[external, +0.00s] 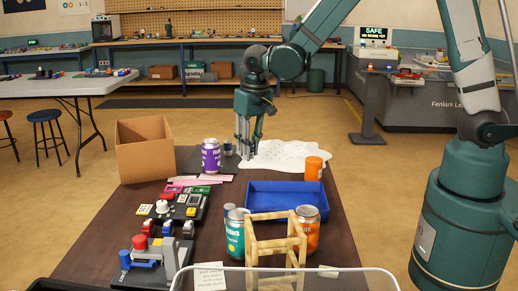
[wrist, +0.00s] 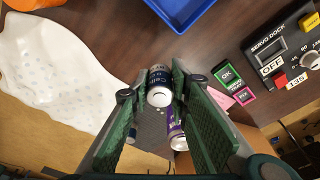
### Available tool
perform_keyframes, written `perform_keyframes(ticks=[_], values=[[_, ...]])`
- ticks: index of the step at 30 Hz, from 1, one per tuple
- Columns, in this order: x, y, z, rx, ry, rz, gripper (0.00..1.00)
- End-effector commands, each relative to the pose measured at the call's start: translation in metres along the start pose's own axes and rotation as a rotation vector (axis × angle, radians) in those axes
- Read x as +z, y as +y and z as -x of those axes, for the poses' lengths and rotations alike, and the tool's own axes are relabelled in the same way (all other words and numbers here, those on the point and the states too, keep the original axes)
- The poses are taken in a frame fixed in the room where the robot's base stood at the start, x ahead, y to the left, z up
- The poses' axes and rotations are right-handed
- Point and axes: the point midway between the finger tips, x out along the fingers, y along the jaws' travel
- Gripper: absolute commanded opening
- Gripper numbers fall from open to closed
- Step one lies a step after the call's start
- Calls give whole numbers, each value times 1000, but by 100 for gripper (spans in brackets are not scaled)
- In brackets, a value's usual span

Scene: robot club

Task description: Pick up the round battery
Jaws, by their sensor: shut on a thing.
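The round battery (wrist: 158,76) is a short dark blue cylinder with a pale end and white lettering. In the wrist view it sits between the two green finger pads of my gripper (wrist: 159,84), which is shut on it. In the external view my gripper (external: 246,152) points down at the far end of the brown table, by the white sheet's left edge. The held battery cannot be made out clearly there, behind the fingers. A small dark cylinder (external: 228,149) stands on the dark mat, left of my gripper.
A purple can (external: 211,155) stands left of my gripper, beside a cardboard box (external: 145,150). A blue tray (external: 285,200), an orange cup (external: 313,168), cans and a wooden frame (external: 252,232) are nearer. Switch panels line the left. The white sheet (external: 290,153) lies right.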

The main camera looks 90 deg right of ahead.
Motion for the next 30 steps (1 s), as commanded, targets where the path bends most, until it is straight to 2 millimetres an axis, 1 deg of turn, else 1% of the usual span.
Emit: perform_keyframes(ticks=[21, 26, 30], values=[[2, -1, 1, 0, 0, 1, 6], [12, -4, 4, -1, 0, 4, 6], [32, -8, 9, -2, 0, 12, 6]])
